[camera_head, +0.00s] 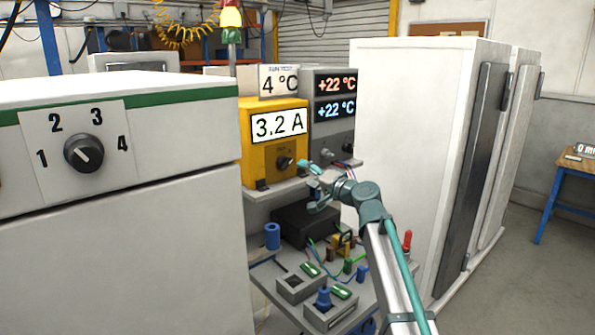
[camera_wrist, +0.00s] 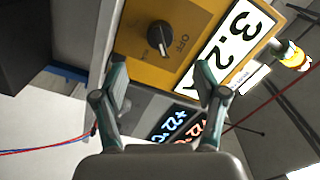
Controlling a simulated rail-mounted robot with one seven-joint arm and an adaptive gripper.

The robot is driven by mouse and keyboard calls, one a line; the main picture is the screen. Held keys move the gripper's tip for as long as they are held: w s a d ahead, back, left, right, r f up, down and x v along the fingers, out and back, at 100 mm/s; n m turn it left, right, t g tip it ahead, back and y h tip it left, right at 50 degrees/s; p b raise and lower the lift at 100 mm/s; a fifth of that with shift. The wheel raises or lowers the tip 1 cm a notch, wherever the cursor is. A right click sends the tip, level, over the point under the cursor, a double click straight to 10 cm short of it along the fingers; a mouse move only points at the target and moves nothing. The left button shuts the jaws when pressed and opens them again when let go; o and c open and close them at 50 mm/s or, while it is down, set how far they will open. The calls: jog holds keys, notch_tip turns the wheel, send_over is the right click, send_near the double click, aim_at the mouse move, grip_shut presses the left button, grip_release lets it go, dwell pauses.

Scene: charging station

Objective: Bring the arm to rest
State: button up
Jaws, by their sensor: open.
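My gripper (camera_head: 311,184) is open and empty in front of the charging station, with my arm reaching up from the lower right. In the wrist view my gripper (camera_wrist: 162,92) has its two fingers spread apart, facing the yellow power unit (camera_wrist: 130,42). The yellow unit (camera_head: 258,165) shows 3.2 A and has a black knob (camera_head: 284,162) on its front. The same knob (camera_wrist: 160,38) shows beyond and between the fingertips in the wrist view, apart from them.
A grey unit (camera_head: 322,128) with two +22 °C displays stands beside the yellow one. Below are a black box (camera_head: 303,222), a blue cylinder (camera_head: 272,236) and sockets (camera_head: 328,308) on a shelf. White cabinets stand left (camera_head: 120,250) and right (camera_head: 400,130). Floor is clear at far right.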

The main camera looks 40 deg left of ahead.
jog(key=shift+v, duration=1)
